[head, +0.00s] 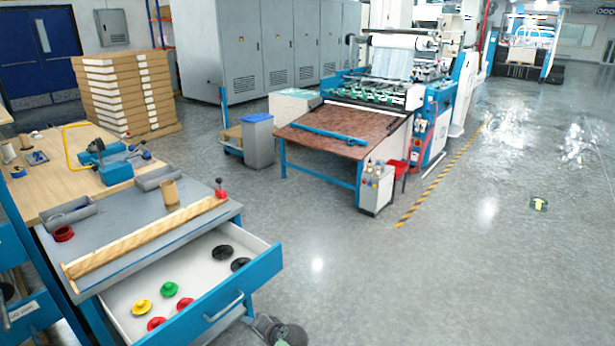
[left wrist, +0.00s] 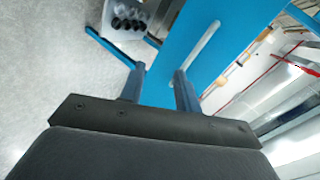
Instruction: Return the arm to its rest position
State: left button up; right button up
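My left gripper (left wrist: 159,80) shows in the left wrist view. Its two dark fingers stand apart with nothing between them. A blue drawer front (left wrist: 185,55) with a pale bar handle (left wrist: 204,44) lies beyond the fingertips, and a gap seems to separate them from the handle. In the head view the open drawer (head: 200,318) sticks out from the grey-topped workbench (head: 130,225), with its handle (head: 222,306) on the blue front. My right gripper is in neither view.
The drawer holds red, yellow, green and black discs. A long wooden bar (head: 145,237) lies along the bench top. A grey container with dark round items (left wrist: 130,18) shows in the wrist view. The laminating machine (head: 390,95) stands further back; open floor lies at right.

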pick_arm(q)
jog(key=s+d+f+n+g+h, duration=0.1)
jog(key=s+d+f+g+h, duration=0.1)
jog(key=s+h, duration=0.5)
jog(key=s+d+f+n+g+h, duration=0.1)
jog(key=s+d+f+n+h, duration=0.15)
jog(key=s, duration=0.85)
jog(key=s+a+f+g, duration=0.1)
jog(key=s+f, duration=0.4)
jog(key=s, duration=0.7)
jog(key=s+a+f+g, duration=0.2)
jog(key=s+f, duration=0.3)
jog(key=s, duration=0.6)
jog(key=shift+s+f+g+h, duration=0.15)
jog(key=shift+s+g+h, duration=0.2)
jog(key=shift+g+h, duration=0.1)
